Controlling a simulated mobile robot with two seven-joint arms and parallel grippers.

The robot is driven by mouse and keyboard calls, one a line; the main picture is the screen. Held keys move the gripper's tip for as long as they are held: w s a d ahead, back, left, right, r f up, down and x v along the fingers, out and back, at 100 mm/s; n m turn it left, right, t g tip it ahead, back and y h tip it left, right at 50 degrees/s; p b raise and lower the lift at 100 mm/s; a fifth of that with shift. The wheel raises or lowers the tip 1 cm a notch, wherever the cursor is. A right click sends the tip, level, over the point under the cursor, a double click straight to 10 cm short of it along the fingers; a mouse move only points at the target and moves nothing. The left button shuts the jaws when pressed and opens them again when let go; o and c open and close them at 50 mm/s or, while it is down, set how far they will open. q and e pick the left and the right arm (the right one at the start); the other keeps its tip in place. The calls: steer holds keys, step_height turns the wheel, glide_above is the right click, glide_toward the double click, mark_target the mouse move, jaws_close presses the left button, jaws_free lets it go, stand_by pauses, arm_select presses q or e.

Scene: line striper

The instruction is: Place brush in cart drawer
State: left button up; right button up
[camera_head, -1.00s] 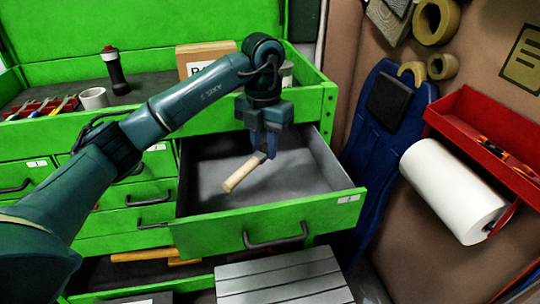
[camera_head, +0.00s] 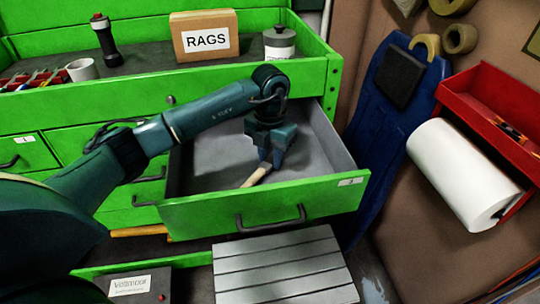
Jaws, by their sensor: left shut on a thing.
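The brush (camera_head: 257,175) shows as a pale wooden handle, tilted, with its lower end towards the drawer front. My left gripper (camera_head: 273,160) is shut on the brush and points down inside the open cart drawer (camera_head: 265,209). The gripper hides the brush's upper end. I cannot tell whether the handle touches the drawer's grey floor. The drawer is pulled out of the green cart (camera_head: 60,104) and looks otherwise empty. My right gripper is out of view.
On the cart top stand a RAGS box (camera_head: 206,38), a white-labelled can (camera_head: 280,42), a flashlight (camera_head: 106,40) and a cup (camera_head: 81,70). A slatted grey step (camera_head: 285,267) lies below the drawer. A paper roll (camera_head: 463,175) and red shelf (camera_head: 495,112) are at right.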

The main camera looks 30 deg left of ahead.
arm_select(q)
steer(key=shift+f, duration=0.15)
steer(key=shift+f, duration=0.1)
steer(key=o, duration=1)
step_height(320, 180, up, 12)
steer(key=shift+r, duration=0.15)
stand_by(0.3)
